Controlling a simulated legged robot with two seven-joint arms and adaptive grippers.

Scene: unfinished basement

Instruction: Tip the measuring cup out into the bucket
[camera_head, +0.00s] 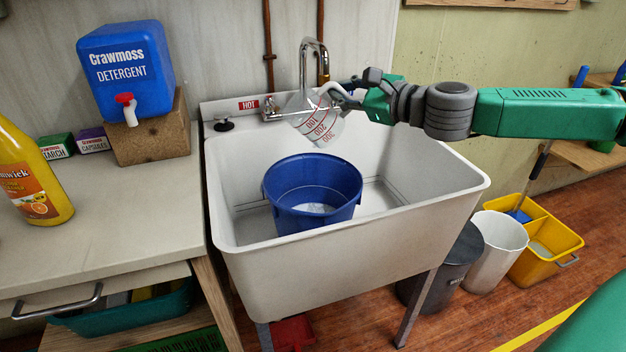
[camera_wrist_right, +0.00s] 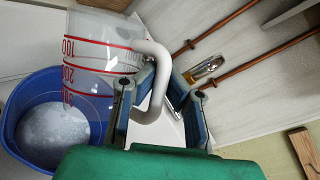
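The measuring cup (camera_head: 322,122) is clear with red markings and a pale handle. It is in the air above the blue bucket (camera_head: 290,214), strongly tilted with its mouth toward the bucket. My right gripper (camera_head: 343,92) is shut on the cup's handle. In the right wrist view the handle (camera_wrist_right: 158,85) passes between the fingers of the gripper (camera_wrist_right: 160,92), and the cup (camera_wrist_right: 95,45) is beside the bucket's opening (camera_wrist_right: 14,118). The bucket stands upright in the sink, with something pale and clear at its bottom. No falling stream is visible. My left gripper is out of view.
The white sink (camera_head: 350,255) has a chrome faucet (camera_head: 304,60) behind the cup. A counter (camera_head: 120,225) at left holds a blue detergent container (camera_head: 127,65) on a wooden block and a yellow bottle (camera_head: 30,175). Bins and a yellow mop bucket (camera_head: 548,240) stand at right.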

